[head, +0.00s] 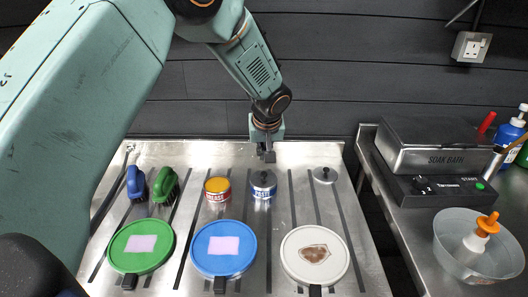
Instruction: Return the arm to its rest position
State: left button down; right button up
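My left arm reaches in from the left and across the top of the head view. Its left gripper (266,155) points down above the back part of the steel worktop (300,153). It hangs just behind and above a blue-labelled tin (263,188) with a grey lid, with a small gap showing between them. The fingertips look narrow and dark, and nothing is seen held. Whether they are open or shut is too small to tell. My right gripper is not in view.
Green (163,246), blue (204,262) and white (297,268) round pans stand in front.

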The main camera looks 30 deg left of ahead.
pick_arm(q)
jog(key=shift+f+b, duration=2.4)
jog(key=shift+f, duration=0.35)
jog(key=shift+r, duration=0.15)
notch_tip(320, 180, up, 7)
jog(key=p, duration=0.5)
dwell(0.5)
dwell(0.4)
notch_tip(320, 180, up, 10)
jog(key=p, duration=1)
send_over(263, 173)
jog(key=shift+s+d, duration=0.45)
jog(key=shift+s, duration=0.05)
